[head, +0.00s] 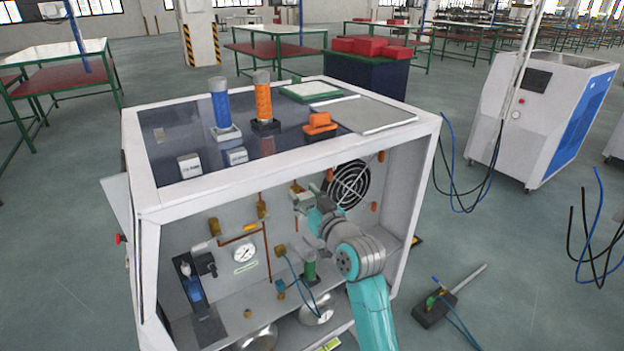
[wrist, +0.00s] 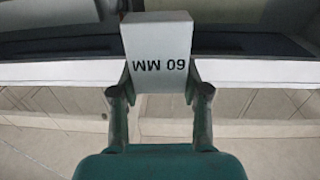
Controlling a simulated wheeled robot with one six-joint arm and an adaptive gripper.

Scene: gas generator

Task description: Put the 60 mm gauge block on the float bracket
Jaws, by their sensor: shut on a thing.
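My gripper (wrist: 160,92) is shut on the 60 mm gauge block (wrist: 158,38), a white block whose black "60 MM" label reads upside down in the wrist view. One finger lies on each side of the block's near end. I cannot tell for sure which part is the float bracket. A black panel with a blue part (head: 194,288) stands at the cabinet's left.
The white cabinet (head: 147,239) has an open front with pipes and a gauge (head: 244,254) inside. On its top stand two white blocks, a blue cylinder (head: 220,106), an orange cylinder (head: 263,98) and an orange part (head: 320,125). A dark tool (head: 433,310) lies on the floor at right.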

